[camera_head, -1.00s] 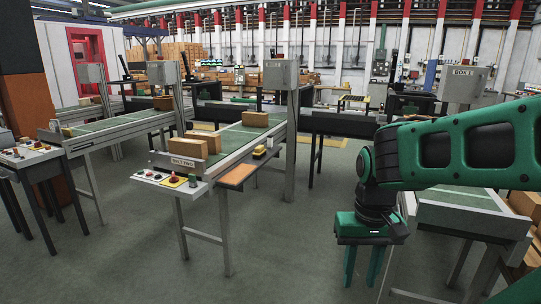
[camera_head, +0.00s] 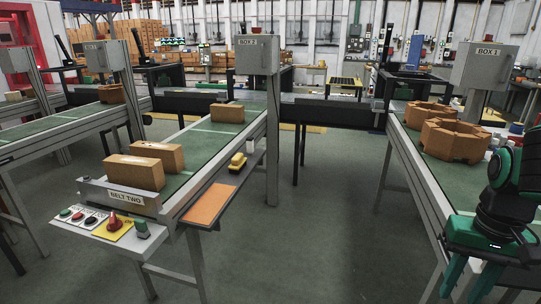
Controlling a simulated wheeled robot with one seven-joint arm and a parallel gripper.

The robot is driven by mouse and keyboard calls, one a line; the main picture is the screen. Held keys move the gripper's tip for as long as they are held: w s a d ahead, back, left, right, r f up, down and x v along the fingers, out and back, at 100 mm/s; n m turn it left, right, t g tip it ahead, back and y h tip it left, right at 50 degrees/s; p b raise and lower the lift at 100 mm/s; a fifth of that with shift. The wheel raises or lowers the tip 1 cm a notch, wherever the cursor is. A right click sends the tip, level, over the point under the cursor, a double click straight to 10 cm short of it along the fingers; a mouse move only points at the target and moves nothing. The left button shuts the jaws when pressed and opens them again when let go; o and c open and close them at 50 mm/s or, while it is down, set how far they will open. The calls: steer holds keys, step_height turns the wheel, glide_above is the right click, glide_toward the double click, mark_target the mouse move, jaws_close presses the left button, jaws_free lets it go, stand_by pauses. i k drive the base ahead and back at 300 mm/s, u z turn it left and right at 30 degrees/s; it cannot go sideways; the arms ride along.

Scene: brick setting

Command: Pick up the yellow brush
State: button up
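A small yellow object (camera_head: 237,161), which looks like the yellow brush, lies on the narrow side shelf of belt two, past the orange panel. It is small in the picture, so its bristles cannot be made out. My gripper (camera_head: 468,285) is at the lower right, in front of the right-hand belt, and points down. Its two green fingers are apart with nothing seen between them. It is well to the right of the yellow object and not touching it.
Belt two (camera_head: 205,148) carries several orange-brown bricks, with a control panel (camera_head: 112,228) at its near end. A grey post with a box (camera_head: 257,54) stands beside the shelf. The right belt (camera_head: 425,179) holds brown ring-shaped blocks (camera_head: 454,140). The floor (camera_head: 315,225) between the belts is clear.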

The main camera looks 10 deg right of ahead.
mark_target(238, 162)
steer(key=u, duration=0.05)
steer(key=i, duration=1.2)
steer(key=u, duration=0.75)
steer(key=i, duration=0.7)
steer(key=u, duration=0.45)
